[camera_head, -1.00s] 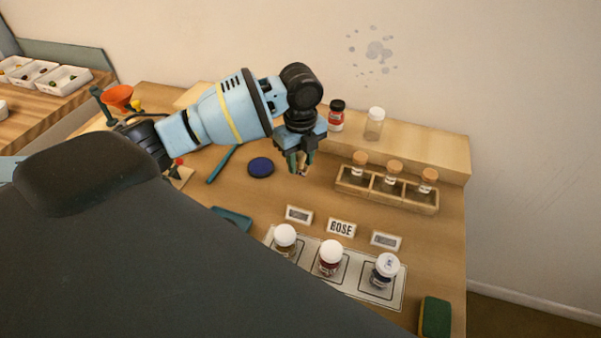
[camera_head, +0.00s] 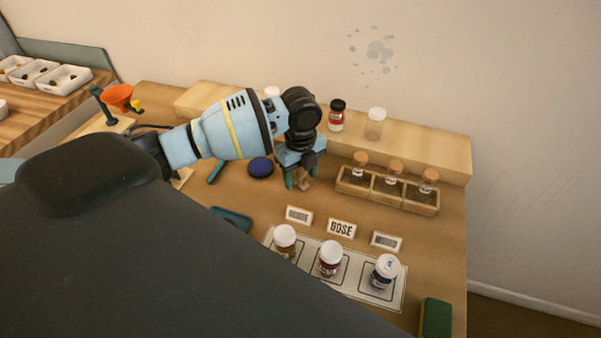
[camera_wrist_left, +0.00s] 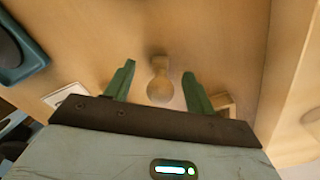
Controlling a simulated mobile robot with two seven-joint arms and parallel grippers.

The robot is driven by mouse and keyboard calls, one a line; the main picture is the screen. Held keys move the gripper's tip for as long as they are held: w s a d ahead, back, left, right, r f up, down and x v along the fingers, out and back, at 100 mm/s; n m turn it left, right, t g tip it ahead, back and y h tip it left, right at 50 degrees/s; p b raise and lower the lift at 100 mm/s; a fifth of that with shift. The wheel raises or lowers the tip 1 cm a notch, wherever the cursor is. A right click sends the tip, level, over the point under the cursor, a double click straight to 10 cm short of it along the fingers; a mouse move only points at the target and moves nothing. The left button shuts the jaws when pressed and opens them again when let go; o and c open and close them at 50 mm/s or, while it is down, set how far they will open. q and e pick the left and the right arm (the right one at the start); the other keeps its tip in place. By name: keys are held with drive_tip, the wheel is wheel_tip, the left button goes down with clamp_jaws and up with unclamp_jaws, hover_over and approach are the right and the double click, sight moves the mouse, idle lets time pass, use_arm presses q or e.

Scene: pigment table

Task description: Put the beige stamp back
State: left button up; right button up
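The beige stamp (camera_head: 304,184) stands on the wooden table just under my left gripper (camera_head: 302,178). In the left wrist view the stamp (camera_wrist_left: 160,82) shows its rounded knob and narrower neck between the two green fingers. My left gripper is open there (camera_wrist_left: 155,85), with a clear gap on each side of the stamp. The stamp's lower end is hard to make out. My right gripper is not in view.
A rack of corked vials (camera_head: 387,203) is to the right. Closer are label cards (camera_head: 341,229) and a tray (camera_head: 399,301) with white-capped jars. A dark blue disc (camera_head: 261,167) lies left of the gripper. A green sponge (camera_head: 435,317) sits at front right.

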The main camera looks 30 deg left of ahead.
sight(301, 169)
use_arm(q)
wheel_tip(301, 169, up, 12)
drive_tip(key=shift+p, duration=0.3)
idle(0.5)
